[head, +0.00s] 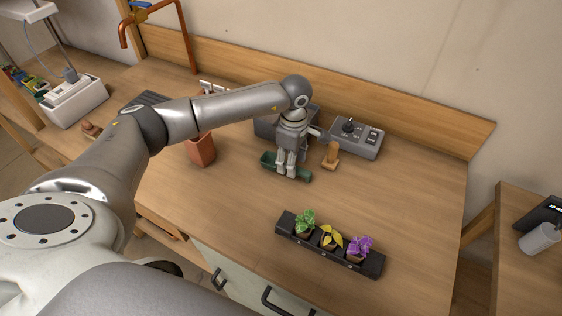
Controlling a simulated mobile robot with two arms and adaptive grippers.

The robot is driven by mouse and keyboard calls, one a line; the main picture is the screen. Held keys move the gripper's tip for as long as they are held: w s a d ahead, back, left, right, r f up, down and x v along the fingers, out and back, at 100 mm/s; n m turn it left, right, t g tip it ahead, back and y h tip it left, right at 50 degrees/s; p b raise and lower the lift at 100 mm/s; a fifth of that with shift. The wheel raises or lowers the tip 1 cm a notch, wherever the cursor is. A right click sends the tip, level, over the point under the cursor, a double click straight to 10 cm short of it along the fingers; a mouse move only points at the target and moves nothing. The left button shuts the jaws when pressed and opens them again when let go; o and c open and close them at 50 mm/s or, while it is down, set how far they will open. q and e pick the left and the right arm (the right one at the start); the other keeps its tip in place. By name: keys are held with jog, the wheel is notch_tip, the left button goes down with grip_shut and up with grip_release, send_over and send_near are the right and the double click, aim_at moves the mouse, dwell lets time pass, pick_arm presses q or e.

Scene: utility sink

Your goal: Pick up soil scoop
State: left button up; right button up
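A dark green object (303,175), which looks like the soil scoop, lies on the wooden worktop near the middle of the head view. My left gripper (286,170) comes down over it from above, fingers pointing down. The two fingers stand close together with a narrow gap, at the middle of the green object and hiding part of it. I cannot tell whether they grip it or only stand in front of it. My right gripper is not in view.
A small wooden tool (331,155) stands just right of the gripper, and a grey control box (356,137) behind it. A terracotta pot (202,151) stands left, partly behind my arm. A black tray (370,266) with small potted plants lies in front.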

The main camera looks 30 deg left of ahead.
pick_arm(q)
jog(key=shift+a+f+p, duration=0.1)
jog(key=shift+f+p, duration=0.2)
jog(key=shift+f, duration=1.2)
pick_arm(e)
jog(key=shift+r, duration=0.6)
pick_arm(q)
jog(key=shift+c, duration=0.4)
grip_shut()
jog(key=shift+w+r, duration=0.1)
jog(key=shift+r, duration=0.05)
jog(key=shift+r, duration=0.6)
jog(key=s+d+r+b, duration=0.2)
jog(key=s+r+b, duration=0.3)
jog(key=s+r, duration=0.6)
jog(key=s, duration=0.3)
jog(key=shift+d+r+b, duration=0.25)
jog(key=shift+r+b, duration=0.05)
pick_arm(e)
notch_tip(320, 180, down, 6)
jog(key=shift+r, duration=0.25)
